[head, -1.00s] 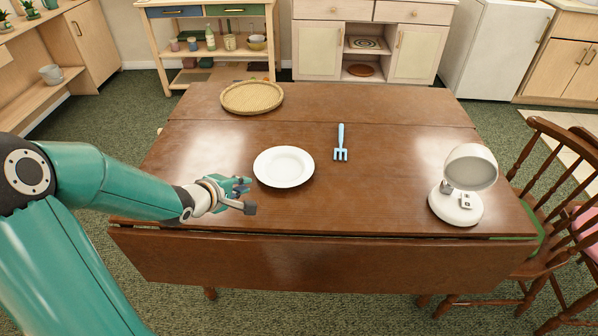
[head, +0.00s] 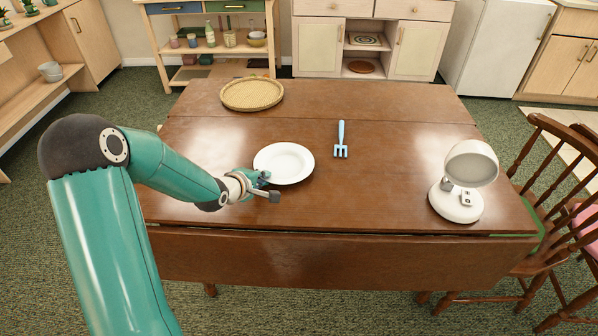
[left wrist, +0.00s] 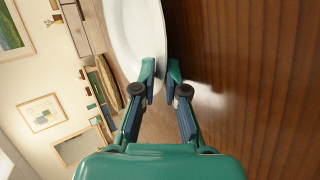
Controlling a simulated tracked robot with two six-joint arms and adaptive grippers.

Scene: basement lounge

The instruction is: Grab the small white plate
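The small white plate (head: 284,163) lies flat on the brown wooden table (head: 390,185), left of its middle. My left gripper (head: 268,183) is at the plate's near left edge, in from the left. In the left wrist view the two fingertips (left wrist: 160,75) stand a narrow gap apart, with the plate's rim (left wrist: 140,35) reaching in between them. The fingers do not look closed on the rim; whether either one touches it I cannot tell. My right gripper is not in view.
A blue fork (head: 341,140) lies right of the plate. A round woven tray (head: 252,94) is at the table's back left. A white lamp (head: 457,203) stands at the right. Wooden chairs (head: 560,210) are beyond the right edge. The table's middle is clear.

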